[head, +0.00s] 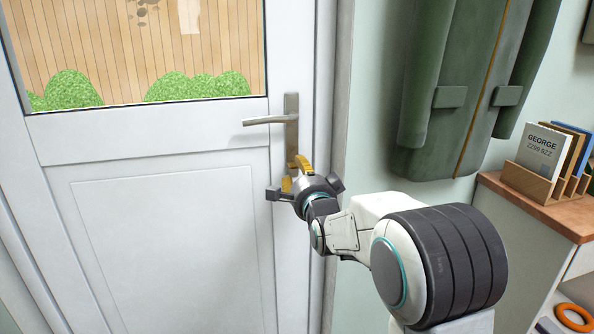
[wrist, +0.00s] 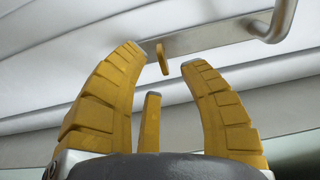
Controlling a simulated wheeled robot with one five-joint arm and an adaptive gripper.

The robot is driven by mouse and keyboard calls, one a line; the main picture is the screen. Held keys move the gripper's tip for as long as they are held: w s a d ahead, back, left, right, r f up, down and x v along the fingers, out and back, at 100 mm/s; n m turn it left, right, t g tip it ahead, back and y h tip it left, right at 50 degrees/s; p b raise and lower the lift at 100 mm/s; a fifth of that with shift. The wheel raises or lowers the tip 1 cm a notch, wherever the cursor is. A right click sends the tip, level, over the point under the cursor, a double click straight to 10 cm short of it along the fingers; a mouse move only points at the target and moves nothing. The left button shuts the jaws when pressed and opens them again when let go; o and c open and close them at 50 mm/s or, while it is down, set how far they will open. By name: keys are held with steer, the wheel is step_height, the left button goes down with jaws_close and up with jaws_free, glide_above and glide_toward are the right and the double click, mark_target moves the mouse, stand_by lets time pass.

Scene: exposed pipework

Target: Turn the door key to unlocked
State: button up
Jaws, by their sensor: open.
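The door key (wrist: 162,58) is a small, thin yellow piece at the plate below the door handle, seen edge-on in the wrist view. In the head view I cannot make it out behind my gripper. My gripper (head: 294,173) is at the lower end of the handle plate (head: 291,120). In the wrist view my gripper (wrist: 165,57) is open, its yellow fingers on either side of the key, with a visible gap to each. A third yellow finger stands lower, between them. I cannot tell how far the key reaches between the tips.
The lever handle (head: 268,120) points left, roughly level, just above my gripper. The white door (head: 170,240) looks shut in its frame. To the right hang green garments (head: 470,90), and a wooden-topped cabinet (head: 545,215) holds a letter rack (head: 535,183).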

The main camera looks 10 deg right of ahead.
mark_target(294, 164)
steer(key=shift+w, duration=1.5)
steer(key=shift+o, duration=0.3)
jaws_close()
